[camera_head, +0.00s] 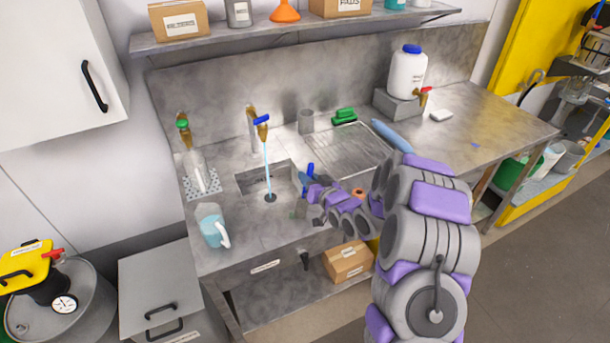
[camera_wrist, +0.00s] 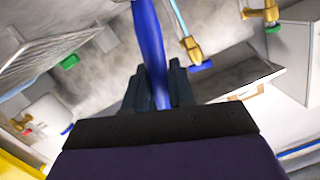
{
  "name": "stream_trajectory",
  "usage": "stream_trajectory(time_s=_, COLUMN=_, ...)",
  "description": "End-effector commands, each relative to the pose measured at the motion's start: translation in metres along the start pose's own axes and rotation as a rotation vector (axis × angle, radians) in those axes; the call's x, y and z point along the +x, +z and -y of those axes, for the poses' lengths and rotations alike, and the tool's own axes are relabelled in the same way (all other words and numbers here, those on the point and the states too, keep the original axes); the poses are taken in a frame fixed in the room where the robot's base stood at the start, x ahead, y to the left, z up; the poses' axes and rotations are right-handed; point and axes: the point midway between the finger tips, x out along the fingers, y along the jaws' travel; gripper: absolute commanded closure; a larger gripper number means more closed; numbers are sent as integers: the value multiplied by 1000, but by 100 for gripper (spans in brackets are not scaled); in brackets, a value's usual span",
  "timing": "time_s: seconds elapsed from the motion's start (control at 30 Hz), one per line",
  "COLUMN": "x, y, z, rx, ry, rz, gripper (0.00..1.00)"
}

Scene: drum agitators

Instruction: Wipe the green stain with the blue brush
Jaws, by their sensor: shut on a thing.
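My gripper (camera_head: 306,188) is over the right front edge of the sink basin. It is shut on the blue brush; the brush's blue handle (camera_wrist: 151,45) stands between the dark fingers (camera_wrist: 155,88) in the wrist view. A bit of blue (camera_head: 310,169) shows above the gripper in the head view. The brush's bristles are not clearly visible. A small greenish patch (camera_head: 299,209) shows just below and left of the gripper; I cannot tell whether it is the green stain or an object.
Water runs from the blue-handled tap (camera_head: 262,130) into the sink (camera_head: 250,180). A jug (camera_head: 212,228) stands on the left. A green brush (camera_head: 345,115) lies behind the ribbed drainboard (camera_head: 350,147). A white canister (camera_head: 407,72) stands at back right. The right counter is mostly clear.

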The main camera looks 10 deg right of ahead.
Motion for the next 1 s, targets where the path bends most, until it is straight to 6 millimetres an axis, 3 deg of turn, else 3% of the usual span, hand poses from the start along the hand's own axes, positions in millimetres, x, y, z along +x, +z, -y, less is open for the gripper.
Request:
stream_trajectory(time_s=0.37, x=5, y=1, z=12, rx=-2, ry=-1, rz=2, gripper=100)
stream_trajectory(time_s=0.8, x=37, y=-7, z=10, rx=-2, ry=-2, rz=-1, gripper=100)
stream_trajectory(time_s=1.0, x=40, y=-7, z=10, rx=-1, ry=0, rz=0, gripper=100)
